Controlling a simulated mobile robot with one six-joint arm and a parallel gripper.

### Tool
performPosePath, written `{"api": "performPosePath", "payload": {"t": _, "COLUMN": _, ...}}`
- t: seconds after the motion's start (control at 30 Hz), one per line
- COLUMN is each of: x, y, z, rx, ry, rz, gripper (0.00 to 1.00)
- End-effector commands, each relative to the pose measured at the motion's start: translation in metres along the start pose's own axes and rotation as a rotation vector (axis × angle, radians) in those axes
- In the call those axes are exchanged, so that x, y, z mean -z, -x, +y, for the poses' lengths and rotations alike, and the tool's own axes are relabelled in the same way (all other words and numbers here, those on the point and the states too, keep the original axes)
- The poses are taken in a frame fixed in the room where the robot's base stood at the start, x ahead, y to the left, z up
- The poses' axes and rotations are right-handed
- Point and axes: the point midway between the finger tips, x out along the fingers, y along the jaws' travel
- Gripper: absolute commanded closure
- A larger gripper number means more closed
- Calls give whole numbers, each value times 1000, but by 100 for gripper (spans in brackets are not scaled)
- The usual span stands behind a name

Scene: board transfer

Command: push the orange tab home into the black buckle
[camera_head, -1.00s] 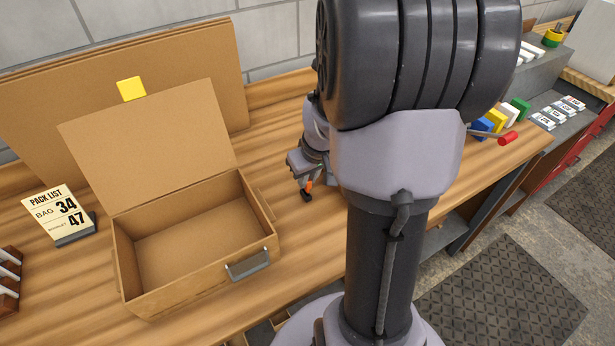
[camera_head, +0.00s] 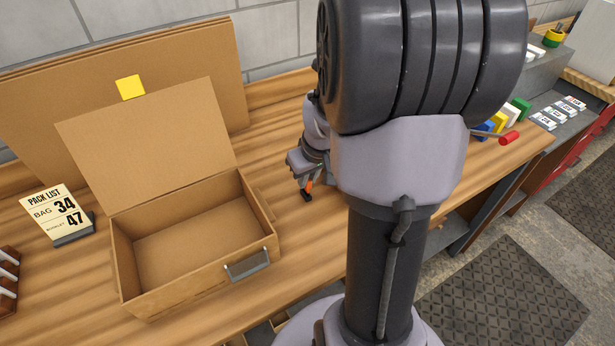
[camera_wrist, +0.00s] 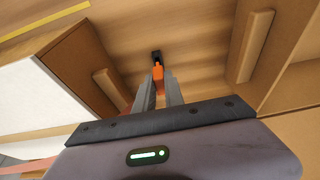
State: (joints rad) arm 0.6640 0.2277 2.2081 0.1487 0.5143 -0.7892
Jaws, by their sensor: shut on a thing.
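The orange tab (camera_wrist: 158,74) is between the fingertips of my gripper (camera_wrist: 159,82) in the wrist view, and the jaws are shut on it. The black buckle (camera_wrist: 155,56) is directly beyond the tab's far end, in line with it. The two look to be touching or very close; how deep the tab sits in the buckle I cannot tell. In the head view my gripper (camera_head: 307,180) points down over the wooden bench, right of the open box. There the orange tab (camera_head: 310,185) and black buckle (camera_head: 307,196) show small at its tip.
An open cardboard box (camera_head: 262,242) with a metal handle stands on the bench (camera_head: 322,232) left of my gripper. A pack list card (camera_head: 58,212) stands left of it. Large cardboard sheets (camera_head: 200,70) lean at the back. Coloured blocks (camera_head: 497,122) are at the right.

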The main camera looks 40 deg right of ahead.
Motion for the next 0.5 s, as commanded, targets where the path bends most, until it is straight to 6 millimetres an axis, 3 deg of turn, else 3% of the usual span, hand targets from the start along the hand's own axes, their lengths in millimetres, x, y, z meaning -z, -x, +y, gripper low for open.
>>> {"api": "performPosePath", "payload": {"t": 0.5, "x": -4, "y": -11, "z": 0, "rx": 0, "ry": 0, "rz": 0, "gripper": 100}}
